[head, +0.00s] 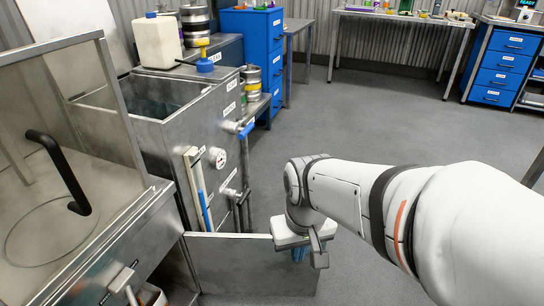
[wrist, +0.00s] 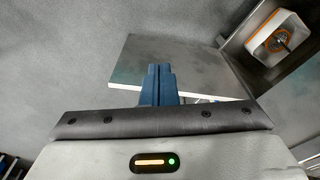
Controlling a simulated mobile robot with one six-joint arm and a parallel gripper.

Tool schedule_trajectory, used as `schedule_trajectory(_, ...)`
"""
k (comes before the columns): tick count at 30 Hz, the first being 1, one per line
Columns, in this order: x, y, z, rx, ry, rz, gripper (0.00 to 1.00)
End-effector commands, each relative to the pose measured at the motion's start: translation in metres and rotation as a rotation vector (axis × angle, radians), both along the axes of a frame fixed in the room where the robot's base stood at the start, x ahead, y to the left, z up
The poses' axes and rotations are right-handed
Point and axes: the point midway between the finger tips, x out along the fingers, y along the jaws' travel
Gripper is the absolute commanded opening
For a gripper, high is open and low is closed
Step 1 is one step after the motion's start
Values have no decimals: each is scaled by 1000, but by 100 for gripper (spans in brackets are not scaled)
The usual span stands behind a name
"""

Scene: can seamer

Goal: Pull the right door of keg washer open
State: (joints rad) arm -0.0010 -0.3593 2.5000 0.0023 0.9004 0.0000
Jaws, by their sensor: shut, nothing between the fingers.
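The steel door (head: 235,268) of the machine at left stands swung out from its front, its flat panel reaching right across the lower middle of the head view. In the wrist view the door panel (wrist: 190,62) lies behind my fingers, with a pale edge nearest me. My gripper (head: 299,256) is by the door's free end, fingers pointing down. Its blue fingers (wrist: 158,78) are shut together with nothing between them. They overlap the panel in the wrist view; I cannot tell whether they touch it. A bar handle (head: 120,280) shows on the machine's front.
A clear hood with a black handle (head: 62,170) tops the machine at left. A steel tank (head: 165,130) with valves stands behind it. A white container with an orange rim (wrist: 277,38) sits by the opening. Blue drawers (head: 500,68) stand far off; the middle floor is clear.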

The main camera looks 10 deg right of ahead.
Motion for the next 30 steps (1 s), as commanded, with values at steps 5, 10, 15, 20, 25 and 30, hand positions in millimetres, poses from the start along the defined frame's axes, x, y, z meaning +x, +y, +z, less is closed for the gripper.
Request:
schedule_trajectory(5, 8, -2, 5, 0, 10, -6, 0)
schedule_trajectory(10, 46, -17, 21, -1, 55, -45, 0)
schedule_trajectory(15, 104, -39, 28, 1, 118, -89, 0)
schedule_trajectory(20, 154, -65, 17, 6, 177, -131, 0)
schedule_trajectory(25, 198, -97, -9, 16, 239, -175, 0)
schedule_trajectory(30, 226, -128, -46, 28, 294, -213, 0)
